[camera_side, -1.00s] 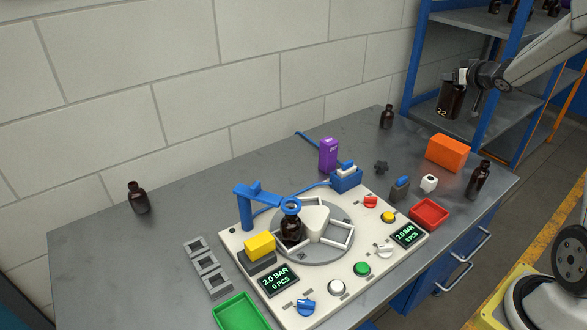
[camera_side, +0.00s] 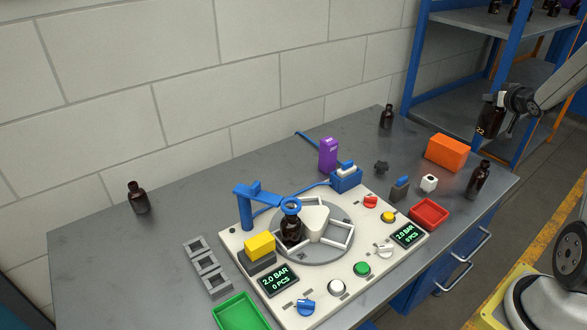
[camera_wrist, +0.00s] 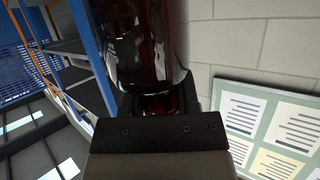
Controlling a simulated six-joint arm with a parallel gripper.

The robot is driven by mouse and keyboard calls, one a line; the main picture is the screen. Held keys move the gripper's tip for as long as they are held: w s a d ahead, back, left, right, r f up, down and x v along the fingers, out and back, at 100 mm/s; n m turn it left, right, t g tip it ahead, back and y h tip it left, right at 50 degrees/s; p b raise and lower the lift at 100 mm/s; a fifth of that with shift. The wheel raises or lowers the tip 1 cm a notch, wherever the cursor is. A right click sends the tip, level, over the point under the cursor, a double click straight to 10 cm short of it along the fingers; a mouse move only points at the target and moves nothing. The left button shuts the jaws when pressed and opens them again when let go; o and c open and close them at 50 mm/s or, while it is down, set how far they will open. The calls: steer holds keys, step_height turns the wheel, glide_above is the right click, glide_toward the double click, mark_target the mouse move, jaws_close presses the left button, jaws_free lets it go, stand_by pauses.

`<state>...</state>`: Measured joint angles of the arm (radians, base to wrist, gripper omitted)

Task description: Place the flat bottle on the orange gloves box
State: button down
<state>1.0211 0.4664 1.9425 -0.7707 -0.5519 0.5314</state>
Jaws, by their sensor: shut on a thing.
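The flat bottle (camera_side: 490,121) is dark amber and hangs from my gripper (camera_side: 506,101) at the upper right of the side view, above and to the right of the orange gloves box. In the wrist view the bottle (camera_wrist: 145,50) fills the upper middle, with its neck between the jaws of my gripper (camera_wrist: 160,103). My gripper is shut on the bottle; its fingertips are partly hidden. The orange gloves box (camera_side: 447,153) lies on the right part of the grey table. Its top is bare and the bottle is apart from it.
A brown bottle (camera_side: 478,178) stands just in front of the gloves box, and another (camera_side: 387,117) behind it to the left. A blue shelf rack (camera_side: 470,70) rises behind. A red tray (camera_side: 429,213) and white machine panel (camera_side: 345,285) lie nearer. The table's left side is mostly clear.

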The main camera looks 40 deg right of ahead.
steer(key=w+d+f, duration=0.9)
steer(key=shift+w+d+f, duration=0.2)
steer(key=shift+w, duration=0.15)
stand_by(0.6)
steer(key=shift+f, duration=0.1)
steer(key=shift+w+d+f, duration=0.15)
steer(key=shift+f, duration=1.55)
steer(key=shift+f, duration=0.15)
steer(key=shift+c, duration=1.7)
jaws_free()
